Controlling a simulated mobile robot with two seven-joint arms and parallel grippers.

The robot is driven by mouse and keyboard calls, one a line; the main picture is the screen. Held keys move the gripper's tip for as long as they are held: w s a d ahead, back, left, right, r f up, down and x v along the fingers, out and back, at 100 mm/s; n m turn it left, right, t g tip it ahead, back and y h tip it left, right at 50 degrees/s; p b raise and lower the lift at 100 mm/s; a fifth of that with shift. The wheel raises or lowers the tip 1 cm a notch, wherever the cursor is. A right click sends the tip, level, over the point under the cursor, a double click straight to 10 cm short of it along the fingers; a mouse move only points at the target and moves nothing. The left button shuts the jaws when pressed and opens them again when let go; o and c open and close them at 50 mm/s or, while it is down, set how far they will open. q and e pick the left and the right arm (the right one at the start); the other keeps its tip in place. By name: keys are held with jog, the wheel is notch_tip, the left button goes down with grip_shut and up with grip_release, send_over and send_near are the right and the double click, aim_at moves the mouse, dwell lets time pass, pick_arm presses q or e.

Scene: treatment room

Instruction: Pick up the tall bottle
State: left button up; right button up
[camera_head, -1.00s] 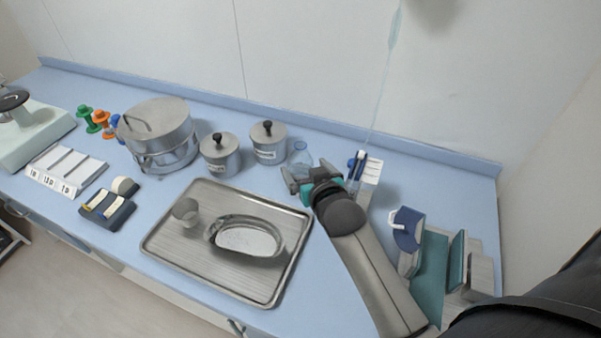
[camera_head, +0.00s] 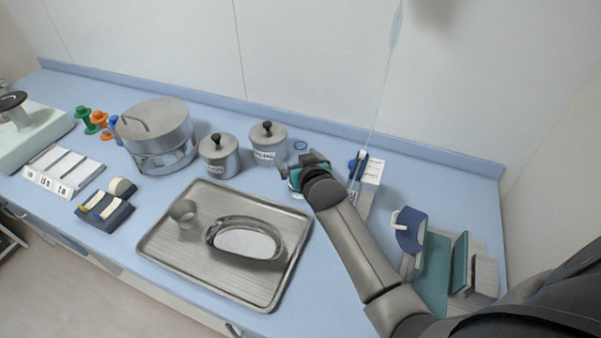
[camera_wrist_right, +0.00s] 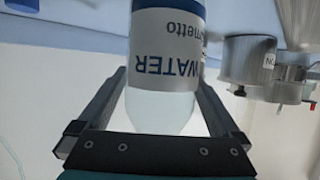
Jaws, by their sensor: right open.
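The tall bottle is clear with a white label reading "WATER" in blue letters; it fills the middle of the right wrist view (camera_wrist_right: 165,62), upside down in the picture. In the head view only its blue-rimmed top (camera_head: 300,146) shows clearly, behind my right gripper (camera_head: 301,165); the rest is mostly hidden. My right gripper is open, with one finger on each side of the bottle in the right wrist view (camera_wrist_right: 161,85). Gaps show beside the lower part of the bottle there. My left gripper is not in view.
Two lidded metal jars (camera_head: 267,150) (camera_head: 218,160) stand left of the bottle. A metal tray (camera_head: 180,255) with a cup and a kidney dish lies in front. A white box with blue-capped items (camera_head: 371,172) stands right of the gripper. The wall is close behind.

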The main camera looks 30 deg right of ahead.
jog(key=c, duration=1.5)
jog(key=shift+r, duration=0.15)
jog(key=shift+c, duration=0.2)
notch_tip(320, 180, up, 20)
jog(key=p, duration=0.4)
dwell(0.3)
